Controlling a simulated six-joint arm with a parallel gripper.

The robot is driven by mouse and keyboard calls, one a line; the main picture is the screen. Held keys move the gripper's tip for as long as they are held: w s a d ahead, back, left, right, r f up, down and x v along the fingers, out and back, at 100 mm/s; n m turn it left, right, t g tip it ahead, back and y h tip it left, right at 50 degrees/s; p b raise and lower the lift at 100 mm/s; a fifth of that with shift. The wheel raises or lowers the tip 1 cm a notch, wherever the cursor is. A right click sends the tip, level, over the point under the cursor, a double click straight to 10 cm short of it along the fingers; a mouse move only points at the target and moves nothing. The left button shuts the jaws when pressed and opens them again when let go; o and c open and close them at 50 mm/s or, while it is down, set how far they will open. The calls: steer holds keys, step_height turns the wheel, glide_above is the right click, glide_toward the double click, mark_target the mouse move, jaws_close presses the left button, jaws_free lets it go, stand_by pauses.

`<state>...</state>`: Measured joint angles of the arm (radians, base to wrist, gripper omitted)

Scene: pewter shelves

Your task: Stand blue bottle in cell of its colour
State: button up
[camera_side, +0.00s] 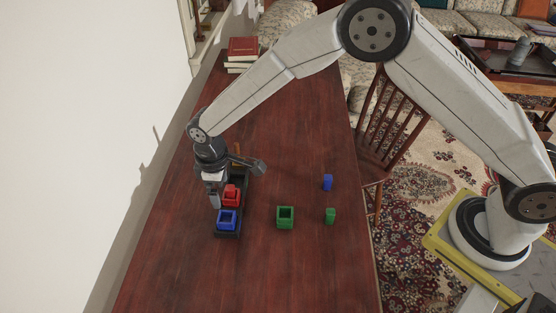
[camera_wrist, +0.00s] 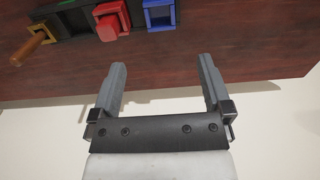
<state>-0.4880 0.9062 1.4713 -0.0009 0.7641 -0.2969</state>
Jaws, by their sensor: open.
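The small blue bottle (camera_side: 328,182) stands on the table near its right edge in the side view; it does not show in the wrist view. The blue cell (camera_side: 227,220) is at the near end of the dark rack (camera_side: 229,235) and looks empty; it also shows at the top of the wrist view (camera_wrist: 160,15). My gripper (camera_side: 238,187) is over the rack, left of the blue bottle and apart from it. In the wrist view my gripper (camera_wrist: 160,62) is open with nothing between its fingers.
A red piece (camera_wrist: 113,30) is at the red cell. An orange-brown piece (camera_wrist: 30,47) is by the yellow cell. A green open box (camera_side: 285,217) and a small green piece (camera_side: 330,215) stand right of the rack. Books (camera_side: 242,52) lie at the far end.

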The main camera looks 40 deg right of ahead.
steer(key=s+d+r+m+t, duration=0.1)
steer(key=s+d+r+m, duration=0.1)
steer(key=d+r, duration=0.35)
steer(key=s+d+r+m, duration=0.2)
steer(key=s+d, duration=0.1)
steer(key=d, duration=0.5)
steer(key=s+d+r+m+t, duration=0.1)
steer(key=s+d+r+m, duration=0.2)
steer(key=s+d, duration=0.8)
steer(key=shift+s+m+t, duration=0.3)
steer(key=shift+s+m, duration=0.7)
steer(key=shift+s, duration=0.15)
